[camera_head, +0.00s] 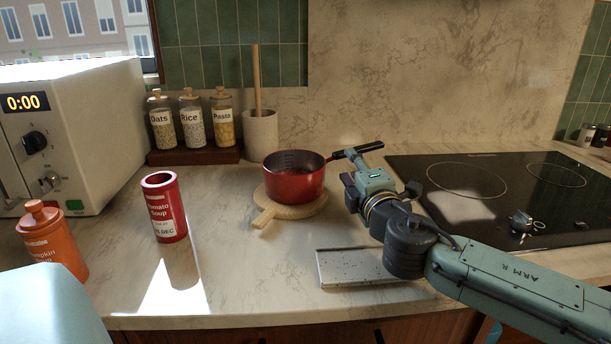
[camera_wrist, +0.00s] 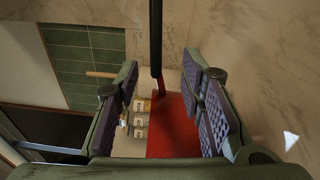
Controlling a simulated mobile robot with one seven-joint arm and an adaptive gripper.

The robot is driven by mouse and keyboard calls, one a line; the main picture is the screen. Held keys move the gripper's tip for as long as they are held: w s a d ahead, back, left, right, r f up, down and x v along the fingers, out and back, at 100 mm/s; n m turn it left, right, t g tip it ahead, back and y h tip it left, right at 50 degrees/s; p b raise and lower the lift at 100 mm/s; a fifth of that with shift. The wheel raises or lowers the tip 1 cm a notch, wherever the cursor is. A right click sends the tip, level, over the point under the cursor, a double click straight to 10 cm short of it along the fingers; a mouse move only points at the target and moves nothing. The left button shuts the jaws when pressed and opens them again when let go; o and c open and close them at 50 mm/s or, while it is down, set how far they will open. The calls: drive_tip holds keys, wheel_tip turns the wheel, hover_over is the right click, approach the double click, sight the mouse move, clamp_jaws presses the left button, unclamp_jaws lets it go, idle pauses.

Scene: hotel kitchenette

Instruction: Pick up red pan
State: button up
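The red pan (camera_head: 294,184) stands upright on a round wooden board (camera_head: 265,216) near the back of the counter. Its black handle (camera_head: 362,149) points right and slightly back. My gripper (camera_head: 366,176) is beside the pan's right side, close to the handle. In the wrist view my gripper (camera_wrist: 161,66) is open, with the dark handle (camera_wrist: 156,38) seen between its two padded fingers and apart from both. The red pan body (camera_wrist: 174,128) shows below the handle there. How far the fingertips are from the handle in depth is hard to tell.
A red tomato soup can (camera_head: 165,210), an orange jar (camera_head: 52,243) and a microwave (camera_head: 85,135) stand at the left. Labelled jars (camera_head: 192,122) and a utensil crock (camera_head: 261,137) are behind the pan. A black cooktop (camera_head: 500,190) lies right. A pale slab (camera_head: 350,268) lies in front.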

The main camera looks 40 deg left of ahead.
sight(342, 156)
drive_tip(key=x, duration=0.2)
drive_tip(key=p+x, duration=0.1)
drive_tip(key=x, duration=0.1)
drive_tip(key=shift+s+a+r+p, duration=0.1)
drive_tip(key=shift+a+r+p, duration=0.2)
drive_tip(key=shift+a, duration=0.2)
drive_tip(key=shift+a+f, duration=0.1)
drive_tip(key=shift+a, duration=0.05)
drive_tip(key=shift+c, duration=0.2)
clamp_jaws()
idle(0.4)
